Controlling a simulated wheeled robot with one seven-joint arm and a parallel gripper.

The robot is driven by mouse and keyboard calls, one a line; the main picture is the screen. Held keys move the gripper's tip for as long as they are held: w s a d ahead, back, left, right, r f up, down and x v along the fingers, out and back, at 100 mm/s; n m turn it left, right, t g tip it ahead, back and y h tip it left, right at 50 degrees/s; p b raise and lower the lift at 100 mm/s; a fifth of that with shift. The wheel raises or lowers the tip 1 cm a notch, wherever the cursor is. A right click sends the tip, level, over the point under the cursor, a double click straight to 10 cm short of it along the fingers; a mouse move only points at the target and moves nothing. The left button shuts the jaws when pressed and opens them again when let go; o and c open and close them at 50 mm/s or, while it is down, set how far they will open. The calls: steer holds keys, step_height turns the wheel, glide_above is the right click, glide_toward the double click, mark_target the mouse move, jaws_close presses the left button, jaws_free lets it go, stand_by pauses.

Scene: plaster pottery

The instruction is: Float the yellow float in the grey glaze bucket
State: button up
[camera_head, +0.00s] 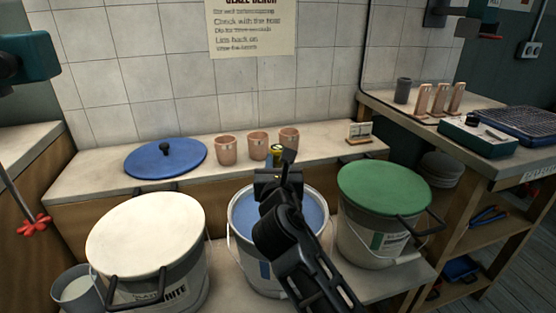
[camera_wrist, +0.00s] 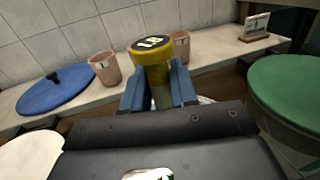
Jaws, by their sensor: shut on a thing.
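The yellow float (camera_head: 275,151) has a dark top with pale marks. It stands upright between the blue fingers of my gripper (camera_head: 277,168), and in the wrist view the yellow float (camera_wrist: 153,62) shows large between the gripper's fingertips (camera_wrist: 158,90). My gripper is shut on it and holds it above the back part of the open bucket (camera_head: 240,238). This bucket is pale grey with blue liquid (camera_head: 248,212) inside and a blue label. My arm hides its right side. A small part of a pale rim (camera_wrist: 206,99) shows behind the fingers in the wrist view.
A cream-lidded bucket (camera_head: 146,232) stands left and a green-lidded bucket (camera_head: 383,188) right. Behind, the ledge bears a blue lid (camera_head: 166,158), three pink cups (camera_head: 227,149) and a small card stand (camera_head: 359,133). A tiled wall (camera_head: 150,80) rises behind the ledge.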

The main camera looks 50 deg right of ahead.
steer(key=shift+f+b, duration=1.55)
steer(key=shift+f, duration=1.55)
steer(key=o, duration=1)
steer(key=shift+s+a, duration=0.1)
steer(key=v, duration=0.7)
steer(key=shift+s+a+p, duration=0.2)
steer(key=shift+p, duration=0.15)
